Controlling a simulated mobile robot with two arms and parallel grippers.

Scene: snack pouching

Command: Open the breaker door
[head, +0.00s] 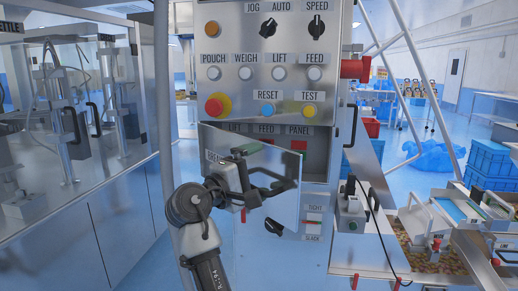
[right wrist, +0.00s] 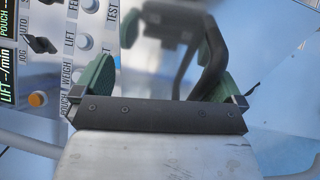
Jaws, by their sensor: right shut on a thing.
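The breaker door (head: 288,163) is a shiny metal flap low on the control cabinet, standing ajar and angled away from the cabinet face. Behind its upper and right edges, part of the breaker recess with a red switch (head: 299,145) shows. My right gripper (head: 262,168) is at the front of the door, shut on its dark handle. In the right wrist view, the dark bar handle (right wrist: 208,65) lies between the green finger pads of the gripper (right wrist: 160,75). My arm and gripper hide the door's lower left part. My left gripper is in neither view.
Above the door are knobs, white buttons and a red emergency stop (head: 217,106) on the cabinet. A red knob (head: 355,68) sticks out at its right side. A rotary switch (head: 274,226) sits below. Glazed machinery (head: 70,110) stands left; a machine bed (head: 430,255) stands right.

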